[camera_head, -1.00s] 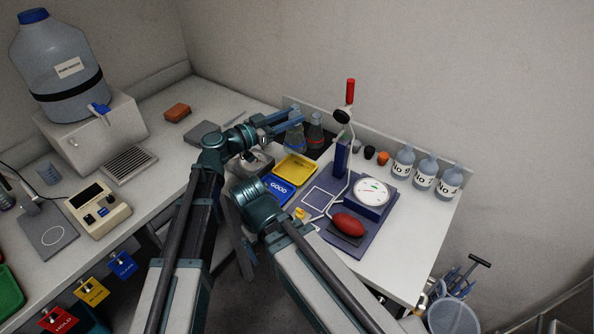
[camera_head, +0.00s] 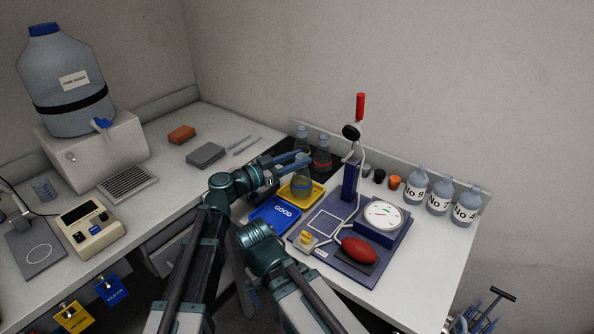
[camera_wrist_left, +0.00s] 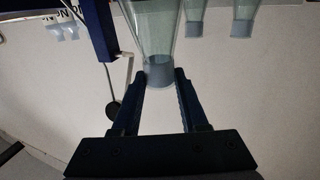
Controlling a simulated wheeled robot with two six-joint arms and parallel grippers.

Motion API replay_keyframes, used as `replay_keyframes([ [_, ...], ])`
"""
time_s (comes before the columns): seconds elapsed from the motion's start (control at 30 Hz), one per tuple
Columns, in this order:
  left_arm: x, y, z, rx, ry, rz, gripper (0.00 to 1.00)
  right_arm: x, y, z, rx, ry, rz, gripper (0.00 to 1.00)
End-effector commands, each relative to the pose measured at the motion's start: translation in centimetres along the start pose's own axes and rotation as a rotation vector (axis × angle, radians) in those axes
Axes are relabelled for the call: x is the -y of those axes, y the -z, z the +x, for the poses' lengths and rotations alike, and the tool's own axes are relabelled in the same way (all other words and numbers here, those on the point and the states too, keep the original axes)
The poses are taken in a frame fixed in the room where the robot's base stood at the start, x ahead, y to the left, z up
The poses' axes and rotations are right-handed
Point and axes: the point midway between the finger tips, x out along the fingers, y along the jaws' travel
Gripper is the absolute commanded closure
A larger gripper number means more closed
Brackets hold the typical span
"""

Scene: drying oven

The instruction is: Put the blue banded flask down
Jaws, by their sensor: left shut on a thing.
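My left gripper (camera_head: 301,160) is shut on the neck of a clear flask (camera_head: 301,188), which looks to have a blue band. The flask is upright at the yellow tray (camera_head: 317,191); I cannot tell whether its base touches the tray. In the left wrist view, the fingers (camera_wrist_left: 161,88) close on the neck, and the flask body (camera_wrist_left: 153,25) runs out of the top of the picture. My right gripper cannot be seen; only its arm shows.
A second flask (camera_head: 302,135) and a red-banded flask (camera_head: 322,158) stand behind on a dark mat. A blue GOOD tray (camera_head: 268,218) lies in front. To the right are a blue stand (camera_head: 349,182), a round dial (camera_head: 382,215), a red bulb (camera_head: 359,250) and several bottles (camera_head: 440,196).

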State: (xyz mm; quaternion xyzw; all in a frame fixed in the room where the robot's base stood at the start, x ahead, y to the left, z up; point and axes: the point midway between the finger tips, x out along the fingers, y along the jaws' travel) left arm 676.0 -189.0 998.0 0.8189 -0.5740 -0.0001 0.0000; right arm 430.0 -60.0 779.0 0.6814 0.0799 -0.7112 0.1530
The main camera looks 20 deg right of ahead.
Motion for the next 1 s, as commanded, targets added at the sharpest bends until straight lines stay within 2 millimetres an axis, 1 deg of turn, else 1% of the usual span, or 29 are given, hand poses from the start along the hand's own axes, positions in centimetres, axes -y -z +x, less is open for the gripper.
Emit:
replay_keyframes([
  [0.03,0.0,-1.4,0.0,0.0,0.0,0.0,1.0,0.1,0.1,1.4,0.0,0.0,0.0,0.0],
  [0.13,0.0,-2.3,0.0,0.0,0.0,0.0,1.0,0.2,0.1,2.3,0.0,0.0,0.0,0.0],
  [0.4,0.0,-2.0,0.0,0.0,0.0,0.0,1.0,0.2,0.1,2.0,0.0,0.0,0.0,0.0],
  [0.57,0.0,-2.5,0.0,0.0,0.0,0.0,1.0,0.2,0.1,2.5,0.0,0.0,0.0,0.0],
  [0.6,0.0,-2.4,0.0,0.0,0.0,0.0,0.51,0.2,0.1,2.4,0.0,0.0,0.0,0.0],
  [0.67,0.0,-2.4,0.0,0.0,0.0,0.0,0.41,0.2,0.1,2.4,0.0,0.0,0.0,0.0],
  [0.7,0.0,-2.4,0.0,0.0,0.0,0.0,0.33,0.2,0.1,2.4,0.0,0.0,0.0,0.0],
  [0.73,0.0,-2.4,0.0,0.0,0.0,0.0,0.28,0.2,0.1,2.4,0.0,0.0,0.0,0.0],
  [0.77,0.0,-2.4,0.0,0.0,0.0,0.0,0.27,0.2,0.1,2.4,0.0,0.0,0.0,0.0],
  [1.0,0.0,-2.3,0.0,0.0,0.0,0.0,0.27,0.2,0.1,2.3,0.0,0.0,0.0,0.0],
])
